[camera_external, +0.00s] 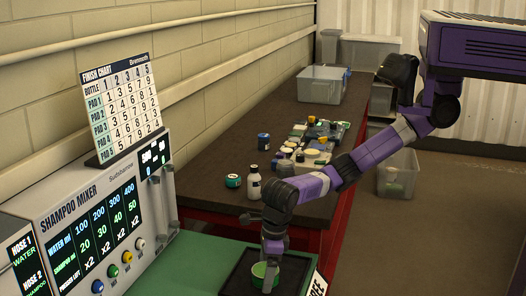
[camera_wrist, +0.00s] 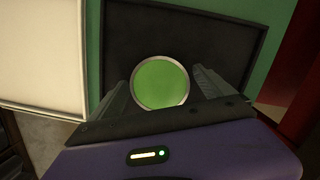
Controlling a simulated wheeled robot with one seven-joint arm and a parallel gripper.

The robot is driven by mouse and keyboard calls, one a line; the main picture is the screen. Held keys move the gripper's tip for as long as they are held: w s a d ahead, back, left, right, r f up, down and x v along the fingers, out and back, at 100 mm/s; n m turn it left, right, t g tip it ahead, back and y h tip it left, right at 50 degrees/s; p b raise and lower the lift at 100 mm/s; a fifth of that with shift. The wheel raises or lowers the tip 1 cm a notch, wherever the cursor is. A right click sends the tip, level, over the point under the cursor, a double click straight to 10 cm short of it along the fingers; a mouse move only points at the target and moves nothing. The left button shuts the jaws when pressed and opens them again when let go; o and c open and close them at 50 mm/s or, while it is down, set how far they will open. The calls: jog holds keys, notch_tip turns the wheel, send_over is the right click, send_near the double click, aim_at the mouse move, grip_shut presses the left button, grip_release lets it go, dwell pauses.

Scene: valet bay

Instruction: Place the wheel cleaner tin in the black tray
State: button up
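A round tin with a green top and pale rim (camera_external: 264,269) is at the black tray, in the lower middle of the outside view. I take it for the wheel cleaner tin; no label is readable. My gripper (camera_external: 269,262) points down at the tin. In the wrist view its fingers (camera_wrist: 163,78) flank the tin closely; whether both touch it is unclear.
The shampoo mixer (camera_external: 95,222) with a finish chart (camera_external: 124,105) on it stands to the left.

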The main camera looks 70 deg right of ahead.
notch_tip(320, 180, up, 12)
jog(key=s, duration=0.1)
jog(key=shift+s+d, duration=0.35)
jog(key=shift+r, duration=0.1)
dwell(0.6)
